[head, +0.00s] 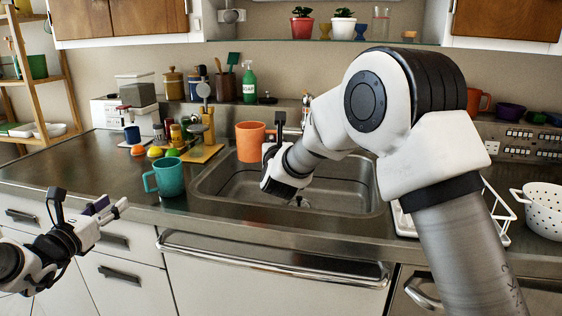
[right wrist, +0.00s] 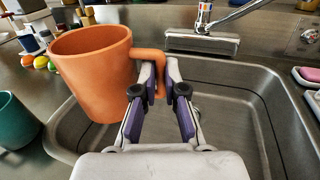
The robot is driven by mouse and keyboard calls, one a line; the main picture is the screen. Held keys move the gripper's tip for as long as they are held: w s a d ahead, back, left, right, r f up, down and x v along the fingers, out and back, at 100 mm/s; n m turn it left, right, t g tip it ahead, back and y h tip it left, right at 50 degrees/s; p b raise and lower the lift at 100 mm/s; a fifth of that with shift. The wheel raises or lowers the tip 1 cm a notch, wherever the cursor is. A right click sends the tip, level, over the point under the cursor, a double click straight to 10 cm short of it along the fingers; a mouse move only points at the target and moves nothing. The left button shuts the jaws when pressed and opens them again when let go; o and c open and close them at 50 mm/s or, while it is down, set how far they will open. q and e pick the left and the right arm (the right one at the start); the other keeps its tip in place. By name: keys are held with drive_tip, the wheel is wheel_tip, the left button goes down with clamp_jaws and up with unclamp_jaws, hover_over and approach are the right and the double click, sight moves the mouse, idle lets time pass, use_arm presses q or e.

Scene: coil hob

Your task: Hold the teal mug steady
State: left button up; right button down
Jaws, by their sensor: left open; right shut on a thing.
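The teal mug (head: 168,177) stands upright on the steel counter left of the sink, its handle toward the left. Part of it shows at the left edge of the right wrist view (right wrist: 16,122). My left gripper (head: 112,207) is open and empty, in front of the counter edge, lower left of the teal mug and apart from it. My right gripper (right wrist: 158,85) is shut on the handle of an orange mug (right wrist: 95,75), which is upright over the left part of the sink. In the head view the orange mug (head: 250,142) shows behind my right wrist.
The sink basin (head: 335,192) lies right of the teal mug, with a faucet (head: 307,105) behind it. Fruit (head: 155,152), bottles and a yellow board (head: 203,153) stand behind the mug. A white colander (head: 543,210) is at the far right. The counter left of the mug is clear.

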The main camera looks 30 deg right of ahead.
sight(145, 179)
drive_tip(key=shift+m+g+h, duration=0.3)
drive_tip(key=shift+m+h, duration=0.2)
drive_tip(key=shift+h, duration=0.2)
drive_tip(key=w+a+r, duration=0.1)
drive_tip(key=w, duration=0.1)
drive_tip(key=w+a+r, duration=0.1)
drive_tip(key=w+r, duration=0.1)
drive_tip(key=w+a+r, duration=0.1)
drive_tip(key=w, duration=0.2)
drive_tip(key=shift+a+r, duration=0.2)
drive_tip(key=shift+a, duration=0.05)
use_arm(q)
drive_tip(key=x, duration=1.2)
drive_tip(key=shift+d, duration=0.1)
use_arm(e)
drive_tip(key=w+a+r+n+y, duration=0.1)
drive_tip(key=w+a+r+y, duration=0.1)
drive_tip(key=a, duration=0.6)
drive_tip(key=w+a+r+n+t+y, duration=0.1)
drive_tip(key=w+a+n+y, duration=0.1)
drive_tip(key=a, duration=0.7)
drive_tip(key=shift+w+a+r+t, duration=0.15)
drive_tip(key=shift+a+r+t, duration=0.15)
drive_tip(key=shift+r, duration=0.05)
use_arm(q)
clamp_jaws()
drive_tip(key=shift+c, duration=0.6)
unclamp_jaws()
